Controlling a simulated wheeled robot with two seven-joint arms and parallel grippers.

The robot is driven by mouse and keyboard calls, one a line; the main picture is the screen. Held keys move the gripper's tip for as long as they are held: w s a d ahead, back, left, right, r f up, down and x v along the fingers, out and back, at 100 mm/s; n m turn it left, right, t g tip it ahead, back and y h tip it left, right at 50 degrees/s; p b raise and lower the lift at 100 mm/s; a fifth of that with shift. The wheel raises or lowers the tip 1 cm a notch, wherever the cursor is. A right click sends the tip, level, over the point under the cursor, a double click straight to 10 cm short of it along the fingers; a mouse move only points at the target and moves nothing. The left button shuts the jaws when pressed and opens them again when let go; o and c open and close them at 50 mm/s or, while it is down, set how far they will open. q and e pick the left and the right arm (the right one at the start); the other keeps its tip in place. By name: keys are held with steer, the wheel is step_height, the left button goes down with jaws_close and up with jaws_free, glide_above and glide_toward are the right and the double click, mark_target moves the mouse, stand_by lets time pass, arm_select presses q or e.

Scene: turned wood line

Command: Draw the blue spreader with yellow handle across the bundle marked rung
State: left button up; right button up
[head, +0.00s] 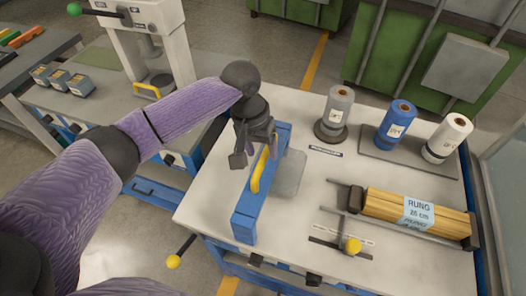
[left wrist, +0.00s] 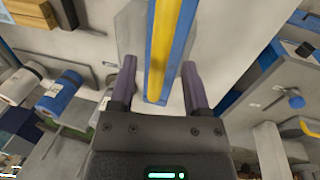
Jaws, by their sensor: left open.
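The blue spreader (head: 245,218) with its yellow handle (head: 259,170) stands on the white table, left of a grey plate. My left gripper (head: 253,157) is open just above the handle. In the left wrist view the yellow handle (left wrist: 160,45) runs between the two fingers of the left gripper (left wrist: 157,88), with a gap on each side. The bundle marked rung (head: 375,208) is pale wooden sticks with a light blue label, lying between dark end stops at the right. Its end also shows in the left wrist view (left wrist: 25,25). My right gripper is not in view.
Grey (head: 338,107), blue (head: 396,122) and white (head: 447,138) rolls stand along the table's back. A yellow-knobbed lever (head: 352,246) sits in front of the bundle. A grey plate (head: 289,173) lies beside the spreader. A white press (head: 147,45) stands behind, at the left.

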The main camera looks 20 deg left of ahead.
arm_select(q)
steer(key=shift+d+f, duration=0.15)
steer(key=shift+f, duration=0.4)
jaws_close()
stand_by(1.0)
